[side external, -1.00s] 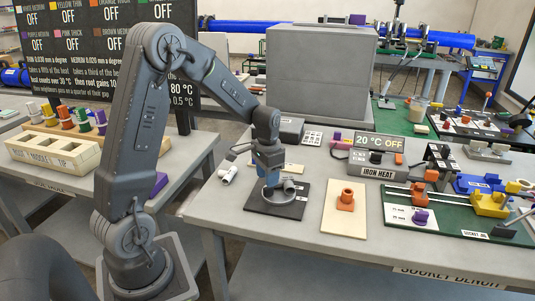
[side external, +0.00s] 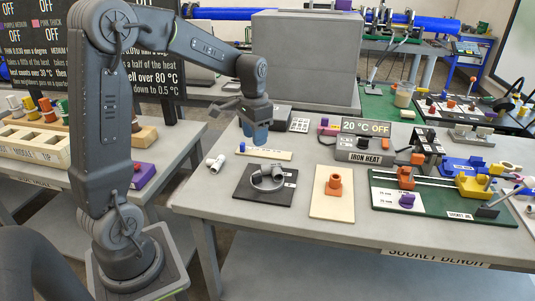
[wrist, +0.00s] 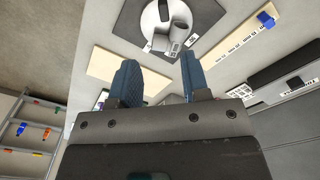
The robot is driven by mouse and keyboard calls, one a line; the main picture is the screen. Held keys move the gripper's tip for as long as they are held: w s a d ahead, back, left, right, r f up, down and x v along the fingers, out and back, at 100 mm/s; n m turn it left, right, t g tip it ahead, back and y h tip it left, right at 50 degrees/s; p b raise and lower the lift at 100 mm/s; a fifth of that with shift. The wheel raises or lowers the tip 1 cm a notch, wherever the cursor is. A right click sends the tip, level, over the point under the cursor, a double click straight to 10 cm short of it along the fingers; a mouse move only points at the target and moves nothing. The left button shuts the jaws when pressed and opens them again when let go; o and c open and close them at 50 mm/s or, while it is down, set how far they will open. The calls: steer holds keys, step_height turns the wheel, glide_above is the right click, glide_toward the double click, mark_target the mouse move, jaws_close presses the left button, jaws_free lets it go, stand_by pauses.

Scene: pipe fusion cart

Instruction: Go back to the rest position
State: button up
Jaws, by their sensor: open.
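My gripper (side external: 256,132) hangs in the air over the socket bench (side external: 330,232), above and behind the black mat (side external: 245,190). Its blue fingers point down. In the wrist view my gripper (wrist: 160,72) shows two blue fingers spread apart with nothing between them. A round grey holder with a grey pipe fitting (side external: 270,176) stands on the black mat, clear of the fingers. The fitting (wrist: 180,38) also shows at the top of the wrist view, beyond the fingertips.
A cream board (side external: 322,206) with an orange fitting (side external: 333,185) lies right of the mat. Loose white-grey fittings (side external: 215,163) lie left of it. A cream strip (side external: 264,153) lies behind. The iron heat box (side external: 364,148) reads 20 °C OFF. A large grey box (side external: 305,62) stands behind.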

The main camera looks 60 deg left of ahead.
steer(key=s+d+r+t, duration=0.2)
steer(key=s+d+r, duration=0.1)
steer(key=s+d, duration=0.5)
steer(key=s+d+r+t, duration=0.3)
steer(key=s+d, duration=0.5)
steer(key=d, duration=0.1)
steer(key=shift+s+r, duration=0.3)
